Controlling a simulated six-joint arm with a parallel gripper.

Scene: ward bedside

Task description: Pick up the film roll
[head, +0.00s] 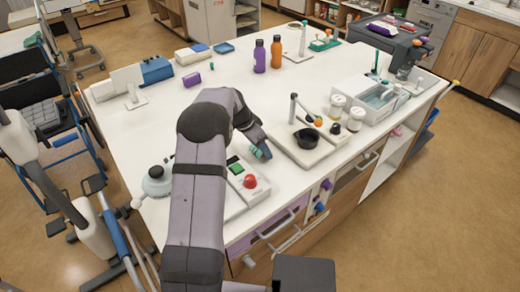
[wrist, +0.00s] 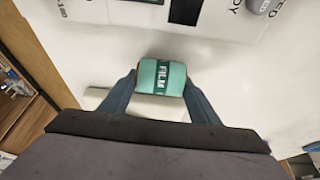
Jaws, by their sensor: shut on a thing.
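The film roll (wrist: 161,76) is a teal roll with a darker band marked "FILM". In the wrist view it sits between the two fingers of my gripper (wrist: 160,88), which are shut on it from the left and right. In the head view my gripper (head: 262,152) is low over the white counter, and a bit of teal shows at its tip. My arm hides most of the roll there. I cannot tell whether the roll touches the counter.
Purple (head: 260,56) and orange (head: 277,52) bottles stand farther back. The counter's middle is clear.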

